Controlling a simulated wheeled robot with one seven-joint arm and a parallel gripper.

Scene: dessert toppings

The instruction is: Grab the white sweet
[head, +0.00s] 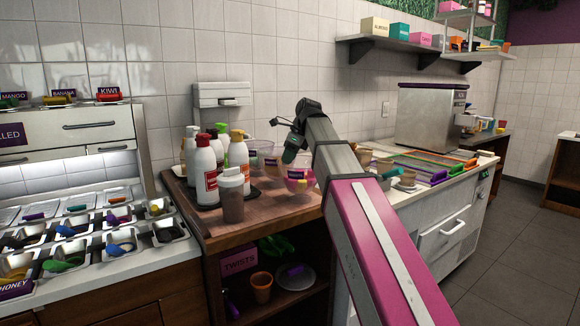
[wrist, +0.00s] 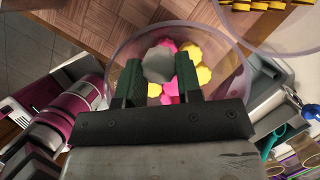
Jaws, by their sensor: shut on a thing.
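The white sweet (wrist: 158,64) shows in the wrist view as a pale, many-sided piece between the two fingers of my gripper (wrist: 157,75). My gripper is shut on it, with one green-black finger on each side. Pink and yellow sweets (wrist: 190,55) lie below and beyond it in a clear bowl (wrist: 236,62). In the head view my gripper (head: 289,158) points down over the clear bowl (head: 299,186) on the wooden counter. The white sweet cannot be made out in the head view. Whether it still touches the other sweets is unclear.
Several sauce bottles (head: 203,168) and a shaker (head: 231,197) stand left of the bowl. Another clear bowl (head: 258,150) stands behind it. Metal topping trays (head: 118,246) fill the left counter. Coloured trays (head: 432,166) and cups lie to the right.

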